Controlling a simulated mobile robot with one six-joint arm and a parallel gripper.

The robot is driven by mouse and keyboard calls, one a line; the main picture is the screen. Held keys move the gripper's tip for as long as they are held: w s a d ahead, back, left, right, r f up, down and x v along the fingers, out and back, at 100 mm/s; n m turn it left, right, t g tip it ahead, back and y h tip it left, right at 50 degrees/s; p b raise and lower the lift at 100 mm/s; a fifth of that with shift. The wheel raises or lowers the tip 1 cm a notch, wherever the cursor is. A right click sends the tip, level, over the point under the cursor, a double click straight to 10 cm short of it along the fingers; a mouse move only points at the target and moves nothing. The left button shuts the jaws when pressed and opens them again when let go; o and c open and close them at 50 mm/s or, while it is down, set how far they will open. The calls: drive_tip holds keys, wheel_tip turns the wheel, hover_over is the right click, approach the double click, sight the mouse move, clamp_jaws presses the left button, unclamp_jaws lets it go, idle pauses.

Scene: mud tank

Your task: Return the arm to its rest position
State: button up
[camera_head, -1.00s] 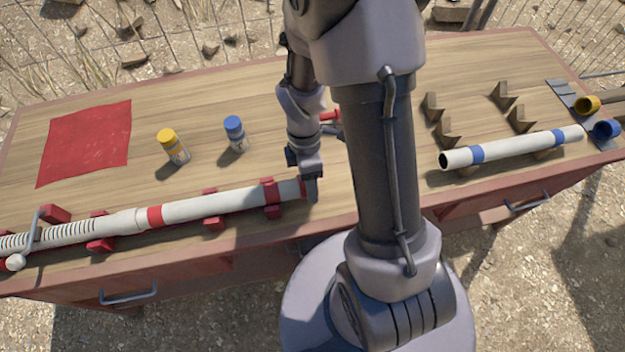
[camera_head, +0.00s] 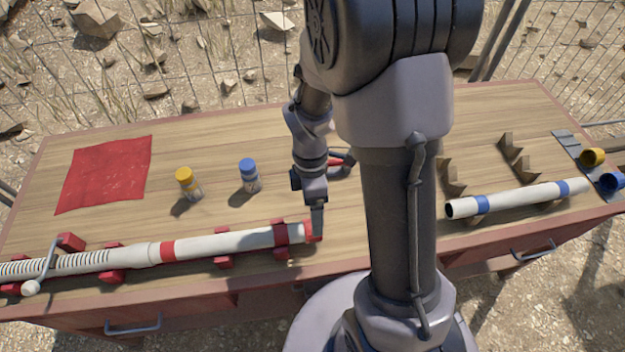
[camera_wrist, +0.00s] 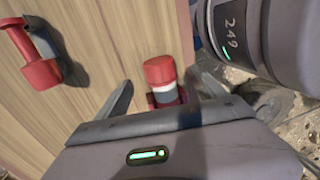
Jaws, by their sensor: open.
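My arm is extended over the wooden table (camera_head: 400,165). My gripper (camera_head: 318,222) points down at the red end (camera_head: 314,232) of a long white tube (camera_head: 215,243). In the wrist view, my gripper's (camera_wrist: 162,96) two fingers are spread apart. A red cap (camera_wrist: 159,70) with a white band lies between and just beyond them, and I see no finger closed on it. Part of the tube is hidden behind my gripper.
Red supports (camera_head: 112,276) hold the tube. A yellow-capped bottle (camera_head: 188,184), a blue-capped bottle (camera_head: 250,176) and a red cloth (camera_head: 105,174) are at left. A blue-banded tube (camera_head: 520,197) and brown V-shaped holders (camera_head: 510,146) are at right. A wire fence stands behind.

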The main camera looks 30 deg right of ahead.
wheel_tip(320, 180, up, 10)
drive_tip(key=w+p, duration=0.2)
drive_tip(key=p, duration=0.1)
drive_tip(key=shift+d+r, duration=0.2)
drive_tip(key=shift+d, duration=0.1)
drive_tip(key=s+a+r+m+t+y+b, duration=0.1)
drive_tip(key=s+a+r+m+t+b, duration=0.4)
drive_tip(key=m, duration=1.4)
drive_tip(key=s+a+r+t, duration=0.3)
drive_tip(key=s+r, duration=0.2)
drive_tip(key=r, duration=0.1)
drive_tip(key=shift+s+a+r, duration=0.15)
drive_tip(key=shift+s+r, duration=0.05)
drive_tip(key=shift+r, duration=0.1)
